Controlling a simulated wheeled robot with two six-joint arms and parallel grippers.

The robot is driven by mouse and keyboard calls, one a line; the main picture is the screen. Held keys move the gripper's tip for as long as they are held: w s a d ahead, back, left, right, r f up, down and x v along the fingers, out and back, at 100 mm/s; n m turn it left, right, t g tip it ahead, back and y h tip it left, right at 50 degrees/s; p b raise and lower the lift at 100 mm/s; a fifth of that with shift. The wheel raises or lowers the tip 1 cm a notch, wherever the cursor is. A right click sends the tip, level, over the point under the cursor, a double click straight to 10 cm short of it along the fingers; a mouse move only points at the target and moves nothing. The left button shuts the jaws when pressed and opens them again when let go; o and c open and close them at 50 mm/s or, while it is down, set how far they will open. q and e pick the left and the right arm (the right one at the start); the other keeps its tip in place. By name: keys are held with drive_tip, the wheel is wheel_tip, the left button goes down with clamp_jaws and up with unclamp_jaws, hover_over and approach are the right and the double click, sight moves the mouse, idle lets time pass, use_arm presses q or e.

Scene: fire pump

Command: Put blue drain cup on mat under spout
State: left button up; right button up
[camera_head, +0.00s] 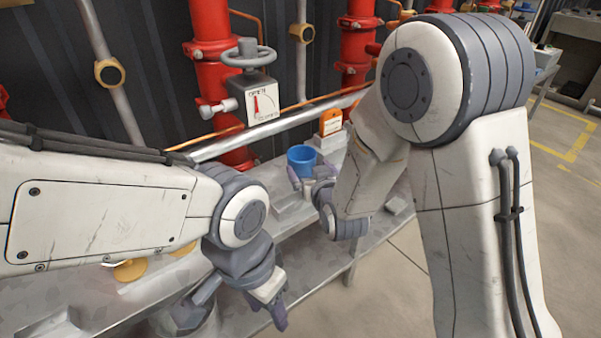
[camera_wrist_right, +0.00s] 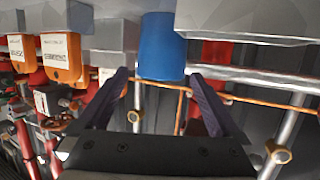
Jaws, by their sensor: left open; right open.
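The blue drain cup (camera_head: 301,158) stands upright on the grey bench, below the pipework. My right gripper (camera_head: 311,178) is open just in front of it, on the near side. In the right wrist view the picture is upside down; the blue cup (camera_wrist_right: 162,45) shows just beyond and between the two open fingers (camera_wrist_right: 157,74), and no grip on it is visible. My left gripper (camera_head: 268,303) is open and empty, low over the near edge of the bench, well away from the cup. I cannot make out the mat or the spout for certain.
A handwheel valve with an indicator box (camera_head: 257,100) stands behind the bench, with red pipes (camera_head: 208,30) and a silver horizontal pipe (camera_head: 262,130). An orange-labelled box (camera_head: 330,122) is behind the cup. Grey blocks flank the cup in the wrist view. Open floor lies right.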

sight(298, 155)
drive_tip(key=shift+a+b+x, duration=0.2)
drive_tip(key=shift+b+x, duration=0.55)
drive_tip(key=shift+x, duration=2.8)
drive_tip(key=c, duration=1.3)
drive_tip(key=shift+o, duration=0.2)
drive_tip(key=shift+r, duration=0.1)
